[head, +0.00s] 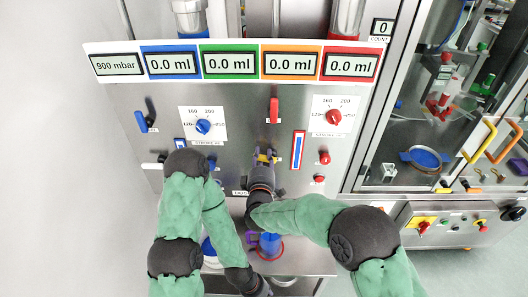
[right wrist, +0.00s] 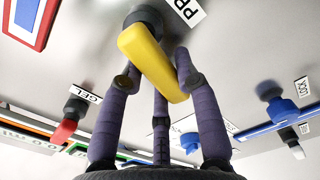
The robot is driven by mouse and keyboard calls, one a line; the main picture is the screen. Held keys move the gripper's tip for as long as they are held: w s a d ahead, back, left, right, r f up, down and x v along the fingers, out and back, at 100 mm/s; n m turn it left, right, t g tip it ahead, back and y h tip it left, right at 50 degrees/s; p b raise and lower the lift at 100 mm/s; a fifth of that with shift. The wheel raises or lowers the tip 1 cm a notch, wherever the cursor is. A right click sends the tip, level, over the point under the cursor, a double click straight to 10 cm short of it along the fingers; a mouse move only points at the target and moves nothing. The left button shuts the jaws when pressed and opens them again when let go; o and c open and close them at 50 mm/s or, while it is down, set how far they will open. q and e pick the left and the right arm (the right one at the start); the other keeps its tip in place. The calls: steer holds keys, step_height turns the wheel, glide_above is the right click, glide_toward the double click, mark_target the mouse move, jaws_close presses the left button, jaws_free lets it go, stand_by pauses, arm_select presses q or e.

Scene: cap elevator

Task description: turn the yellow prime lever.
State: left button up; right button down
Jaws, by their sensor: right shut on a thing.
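The yellow prime lever (right wrist: 147,58) is a rounded yellow bar on a dark knob, large in the right wrist view. It also shows small on the steel panel in the head view (head: 262,156). My right gripper (right wrist: 155,82) has its purple fingers closed around the lever, with fingers on both sides of it. In the head view the right gripper (head: 266,160) is at the panel's lower middle. My left gripper (head: 252,238) is low in the head view, near a blue object (head: 270,243) and mostly hidden by my arms; its jaw state is unclear.
A red lever (head: 274,110) is above the yellow one, and a blue lever (head: 146,122) is at the left. A blue dial (head: 203,126) and a red dial (head: 334,117) flank the middle. Red knobs (head: 324,158) are to the right. A glazed machine (head: 420,130) stands further right.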

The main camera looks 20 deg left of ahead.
steer(key=shift+a+f+n+p, duration=0.1)
steer(key=shift+f+n+p, duration=0.15)
steer(key=shift+n, duration=0.45)
steer(key=shift+a+f+n+p, duration=0.1)
steer(key=shift+f+n+p, duration=0.1)
steer(key=shift+n, duration=0.5)
steer(key=c, duration=0.9)
jaws_free()
steer(key=shift+f, duration=0.1)
steer(key=shift+s+d, duration=0.1)
steer(key=shift+s, duration=0.05)
steer(key=v, duration=1.1)
steer(key=shift+s+d, duration=0.1)
steer(key=shift+s, duration=0.3)
